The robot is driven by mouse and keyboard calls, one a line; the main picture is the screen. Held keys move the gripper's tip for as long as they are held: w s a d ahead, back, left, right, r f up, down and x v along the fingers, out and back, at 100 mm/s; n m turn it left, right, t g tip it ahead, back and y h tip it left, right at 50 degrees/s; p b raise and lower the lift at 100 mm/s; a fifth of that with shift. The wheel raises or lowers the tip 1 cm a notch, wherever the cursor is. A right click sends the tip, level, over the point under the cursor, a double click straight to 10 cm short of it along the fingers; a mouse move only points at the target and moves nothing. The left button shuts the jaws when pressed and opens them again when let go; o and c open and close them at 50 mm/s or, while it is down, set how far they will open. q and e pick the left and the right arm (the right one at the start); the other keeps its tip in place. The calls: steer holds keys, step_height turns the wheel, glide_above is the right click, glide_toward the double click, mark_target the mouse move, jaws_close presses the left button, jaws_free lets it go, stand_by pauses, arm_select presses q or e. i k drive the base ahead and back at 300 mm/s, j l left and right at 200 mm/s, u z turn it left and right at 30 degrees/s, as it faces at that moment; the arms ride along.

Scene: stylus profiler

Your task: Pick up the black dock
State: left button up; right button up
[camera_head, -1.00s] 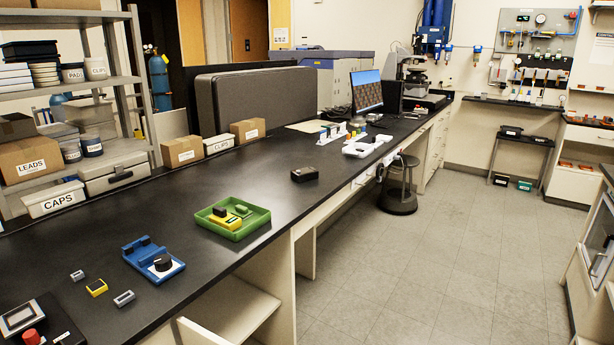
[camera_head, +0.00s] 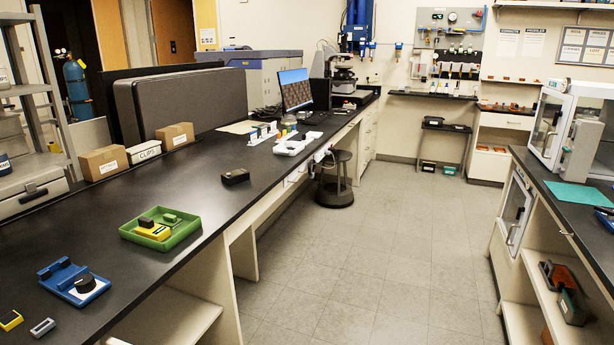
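A small black block (camera_head: 236,176) sits on the dark bench top, right of the green tray and near the bench's front edge. It may be the black dock; its details are too small to be sure. Neither of my grippers is in view, and nothing is seen touching the block.
On the bench (camera_head: 150,262) are a green tray (camera_head: 190,232) with yellow and dark parts, a blue fixture (camera_head: 58,272) with a black knob, and cardboard boxes (camera_head: 105,163). A monitor (camera_head: 295,90) stands farther back. The floor (camera_head: 390,250) is clear, with a stool (camera_head: 336,180) beside the bench.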

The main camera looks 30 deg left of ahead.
mark_target(239, 175)
steer(key=i+l+z, duration=0.15)
steer(key=i+z, duration=0.4)
steer(key=i+u, duration=0.45)
steer(key=i+l+u, duration=0.2)
steer(key=i+u, duration=0.25)
steer(key=i, duration=0.15)
steer(key=i+j+u, duration=0.1)
steer(key=i+u, duration=0.85)
steer(key=u, duration=0.2)
